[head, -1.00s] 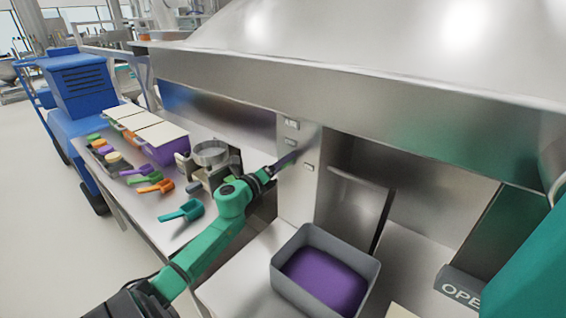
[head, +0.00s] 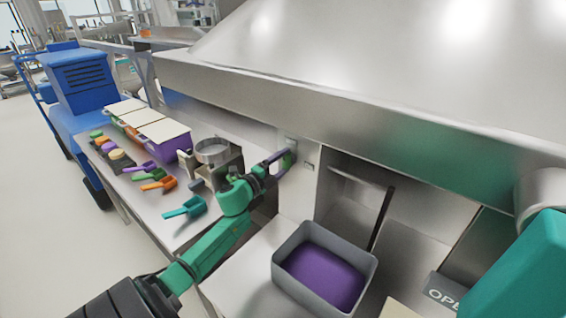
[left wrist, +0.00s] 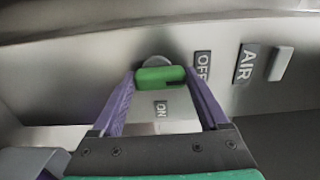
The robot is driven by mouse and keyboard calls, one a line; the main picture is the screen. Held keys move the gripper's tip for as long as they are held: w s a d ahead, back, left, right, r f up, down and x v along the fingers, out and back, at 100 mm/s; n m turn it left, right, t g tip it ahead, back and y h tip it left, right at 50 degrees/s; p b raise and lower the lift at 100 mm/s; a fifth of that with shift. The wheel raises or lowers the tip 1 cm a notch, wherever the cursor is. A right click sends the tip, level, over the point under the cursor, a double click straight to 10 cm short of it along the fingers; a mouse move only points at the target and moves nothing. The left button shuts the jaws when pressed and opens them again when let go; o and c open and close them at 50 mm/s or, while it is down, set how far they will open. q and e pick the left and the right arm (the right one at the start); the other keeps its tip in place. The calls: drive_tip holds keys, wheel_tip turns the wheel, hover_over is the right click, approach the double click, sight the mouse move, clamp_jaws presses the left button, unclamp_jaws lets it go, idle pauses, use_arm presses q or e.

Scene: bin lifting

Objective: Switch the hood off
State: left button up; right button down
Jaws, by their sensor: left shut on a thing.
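The steel hood (head: 330,105) spans the upper part of the head view, above a panel on the wall. In the left wrist view a green switch knob (left wrist: 160,76) on a round grey base sits on this panel. An OFF label (left wrist: 202,66) is to its right and an ON label (left wrist: 161,109) is below it. My left gripper (head: 279,163) is at the panel, its purple fingers shut on the knob from both sides. The fingers also show in the left wrist view (left wrist: 161,84). My right gripper is out of view.
An AIR label (left wrist: 245,63) and a pale block (left wrist: 281,63) are right of the knob. A grey bin (head: 290,290) with purple contents stands below the panel. Scoops, lidded tubs and a sieve (head: 212,151) cover the left bench. A blue machine (head: 78,78) stands behind.

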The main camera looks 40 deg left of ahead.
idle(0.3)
use_arm(q)
drive_tip(key=o, duration=1.2)
drive_tip(key=shift+o, duration=0.2)
drive_tip(key=shift+a, duration=0.1)
drive_tip(key=shift+s, duration=0.15)
drive_tip(key=s+b, duration=0.2)
drive_tip(key=s, duration=1.2)
drive_tip(key=shift+s+b, duration=0.2)
drive_tip(key=shift+b, duration=0.2)
drive_tip(key=shift+d, duration=0.2)
